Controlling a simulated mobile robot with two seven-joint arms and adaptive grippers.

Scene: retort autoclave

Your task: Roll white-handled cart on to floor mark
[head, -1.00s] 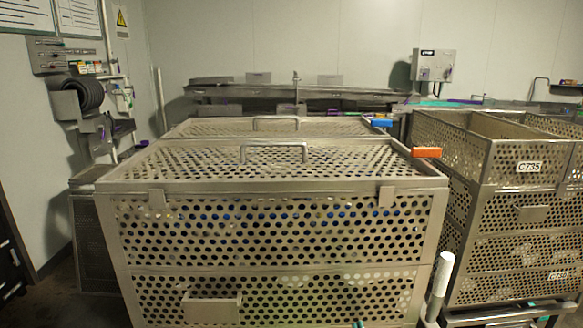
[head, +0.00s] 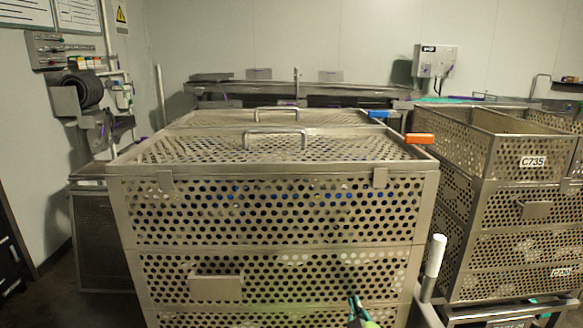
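The white handle (head: 435,256) stands upright, slightly tilted, in the gap between the large front basket stack and the stack on the right. Its metal frame shows at the lower right, and a cart rail (head: 505,311) runs beneath the right stack. Wheels and floor contact are out of view. My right gripper (head: 357,308) shows teal fingers at the bottom edge, in front of the front stack and left of the handle, apart from it in the picture. Its opening is unclear. My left gripper is out of view. No floor mark is visible.
A basket stack labelled C735 (head: 532,162) stands close on the right. A hose reel (head: 84,91) hangs on the left wall. Some dark floor (head: 50,292) is bare at lower left.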

